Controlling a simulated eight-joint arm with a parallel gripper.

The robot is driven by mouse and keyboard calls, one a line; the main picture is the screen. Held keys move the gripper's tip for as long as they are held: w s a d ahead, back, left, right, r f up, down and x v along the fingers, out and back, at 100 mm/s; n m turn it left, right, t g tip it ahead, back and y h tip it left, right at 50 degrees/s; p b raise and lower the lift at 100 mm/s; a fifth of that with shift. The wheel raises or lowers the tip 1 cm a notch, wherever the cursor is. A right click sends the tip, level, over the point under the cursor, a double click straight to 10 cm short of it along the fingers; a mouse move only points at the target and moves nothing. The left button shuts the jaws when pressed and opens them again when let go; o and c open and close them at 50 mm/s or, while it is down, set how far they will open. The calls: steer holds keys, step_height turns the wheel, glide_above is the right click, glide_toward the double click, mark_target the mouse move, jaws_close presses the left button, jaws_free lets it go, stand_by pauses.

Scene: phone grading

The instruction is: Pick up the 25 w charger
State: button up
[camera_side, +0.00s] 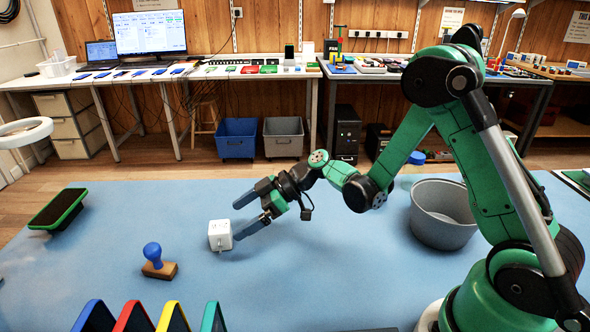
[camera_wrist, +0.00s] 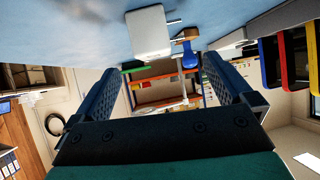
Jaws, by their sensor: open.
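The white cube-shaped charger (camera_side: 220,235) sits on the blue mat (camera_side: 330,280) in the side view. My gripper (camera_side: 236,220) is low over the mat, just to the right of the charger, with its two blue fingers apart and pointing toward it. In the wrist view the charger (camera_wrist: 150,30) shows at the top, beyond the fingertips, with metal prongs at its right side. My gripper (camera_wrist: 160,75) is open there with nothing between its fingers. Any marking on the charger is too small to read.
A blue-handled stamp (camera_side: 157,263) stands left of the charger. A green-edged phone (camera_side: 59,210) lies at the far left. Several coloured slots (camera_side: 150,318) stand at the front edge. A grey bucket (camera_side: 441,215) is at the right. The mat's middle is clear.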

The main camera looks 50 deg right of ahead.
mark_target(228, 227)
steer(key=shift+w+f+n+y, duration=0.1)
steer(key=shift+f+n+y, duration=0.25)
steer(key=shift+f, duration=0.2)
steer(key=shift+x, duration=2.85)
steer(key=c, duration=1.2)
steer(key=shift+r, duration=0.1)
